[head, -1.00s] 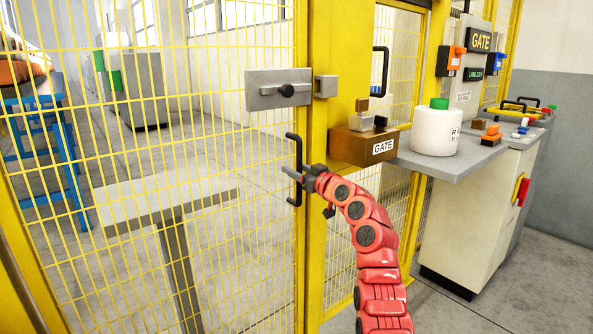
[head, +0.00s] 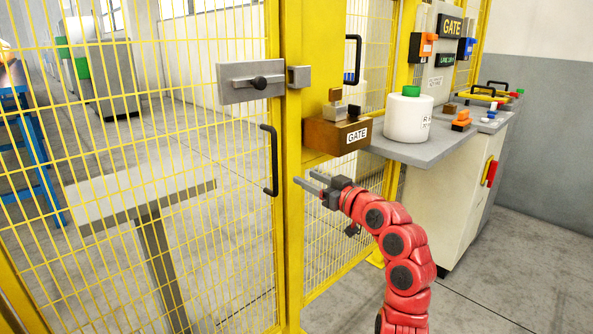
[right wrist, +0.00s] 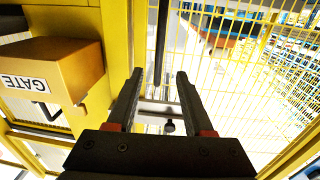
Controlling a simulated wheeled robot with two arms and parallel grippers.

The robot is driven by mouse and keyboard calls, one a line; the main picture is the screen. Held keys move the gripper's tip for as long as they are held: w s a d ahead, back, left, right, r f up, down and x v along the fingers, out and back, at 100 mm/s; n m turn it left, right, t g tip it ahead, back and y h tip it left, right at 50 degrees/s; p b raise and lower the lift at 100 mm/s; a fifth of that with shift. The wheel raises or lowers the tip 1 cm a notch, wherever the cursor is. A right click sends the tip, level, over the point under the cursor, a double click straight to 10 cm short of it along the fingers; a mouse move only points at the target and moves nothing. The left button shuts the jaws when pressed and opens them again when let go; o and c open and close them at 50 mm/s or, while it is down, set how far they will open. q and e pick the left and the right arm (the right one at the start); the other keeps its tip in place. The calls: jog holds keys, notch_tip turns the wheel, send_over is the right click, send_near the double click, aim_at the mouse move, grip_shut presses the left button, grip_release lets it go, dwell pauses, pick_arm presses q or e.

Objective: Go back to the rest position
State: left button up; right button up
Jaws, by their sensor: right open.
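My right gripper (head: 311,184) is open and empty in the head view, in front of the yellow gate post (head: 290,215). Its fingers point left toward the black gate handle (head: 274,160), with a gap between them. In the right wrist view the two dark fingers (right wrist: 157,92) stand apart with nothing between them. The black handle (right wrist: 160,45) shows beyond them there. My red right arm comes up from the bottom right. My left gripper is not in view.
A grey latch plate (head: 250,82) with a black knob is on the mesh gate above the handle. A brown GATE box (head: 325,138) is on the post. A white bobbin (head: 407,118) with a green top stands on the grey shelf (head: 425,155). Open floor lies at the lower right.

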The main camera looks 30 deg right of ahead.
jog(key=shift+s, duration=0.7)
jog(key=shift+w, duration=0.1)
